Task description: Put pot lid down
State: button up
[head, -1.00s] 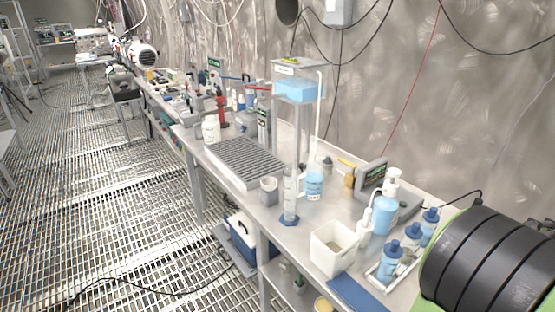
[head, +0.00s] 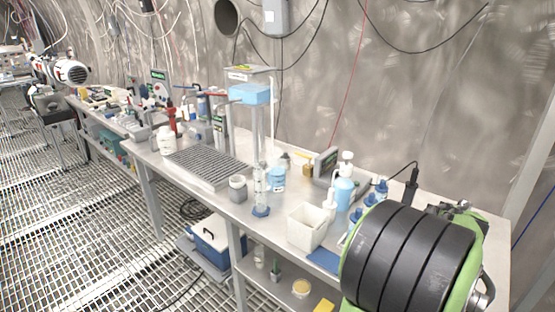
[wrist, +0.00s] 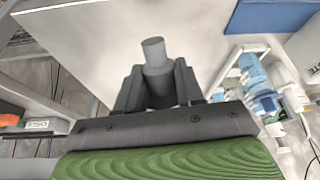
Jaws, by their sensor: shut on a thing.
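In the wrist view my gripper (wrist: 158,92) is shut on a grey stepped cylinder (wrist: 154,55), which I take to be the pot lid. Its narrow end points away from the palm, and its lower part is hidden between the fingers. It shows in front of the bare pale bench top (wrist: 95,40); I cannot tell its height above it. In the head view a small grey pot (head: 238,190) stands upright near the bench's front edge, beside a clear cylinder with a blue foot (head: 260,205). My black and green arm covers the right end of the bench there and hides the lid.
A white open bin (head: 306,228), a blue mat (head: 323,260) and blue-capped bottles (head: 356,217) stand close to my arm. A ridged grey tray (head: 205,165) and a tall stand with a blue tank (head: 250,94) are further left. A lower shelf (head: 280,283) holds small items.

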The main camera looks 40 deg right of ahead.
jog(key=w+a+f+n+t+y, duration=0.1)
jog(key=w+a+f+n, duration=0.3)
jog(key=w+a, duration=0.6)
jog(key=w+a+f+n+t+y, duration=0.1)
jog(key=w+a+f+n, duration=0.4)
jog(key=w+a, duration=0.6)
jog(key=w+a+f+n+y, duration=0.2)
jog(key=w+a+f+n, duration=0.3)
jog(key=w+a, duration=0.5)
jog(key=a+f, duration=0.2)
jog(key=a, duration=0.3)
jog(key=shift+w+a+f+t, duration=0.15)
jog(key=shift+w+a+t, duration=0.05)
jog(key=shift+a+t, duration=0.2)
